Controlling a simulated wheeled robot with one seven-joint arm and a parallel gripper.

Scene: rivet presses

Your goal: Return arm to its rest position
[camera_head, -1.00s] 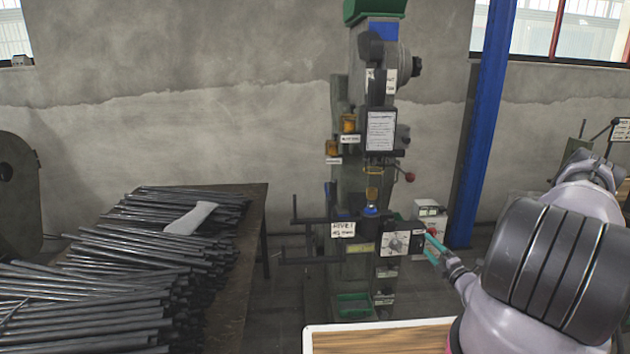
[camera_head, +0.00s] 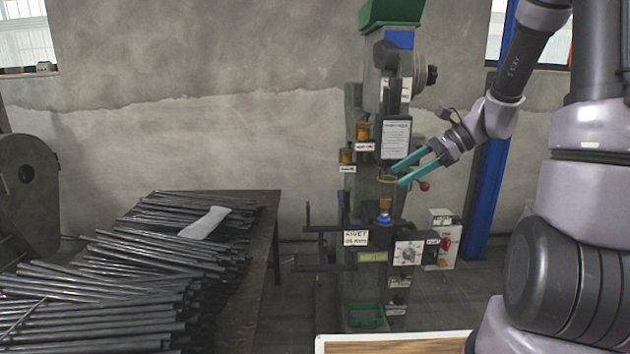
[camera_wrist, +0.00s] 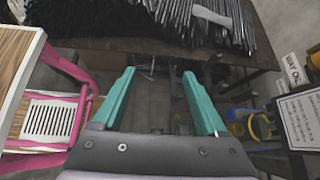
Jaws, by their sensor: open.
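My gripper (camera_head: 398,176) is raised in front of the rivet press in the head view, its two teal fingers pointing left. In the wrist view the gripper (camera_wrist: 160,92) is open and empty, with a wide gap between the fingers. The rivet press (camera_head: 365,205) stands against the wall, with a green top, labels, a dial box (camera_head: 407,253) and a small red knob. The fingers overlap its middle part in the head view; I cannot tell how far in front of it they are. My arm comes in from the right edge.
A table (camera_head: 262,235) at left bears a pile of dark metal rods (camera_head: 120,270) and a pale flat piece (camera_head: 205,223). A blue post (camera_head: 487,190) stands right of the press. A white-edged wooden board (camera_head: 395,343) lies at the bottom. A control box with a red button (camera_head: 446,243) is near the post.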

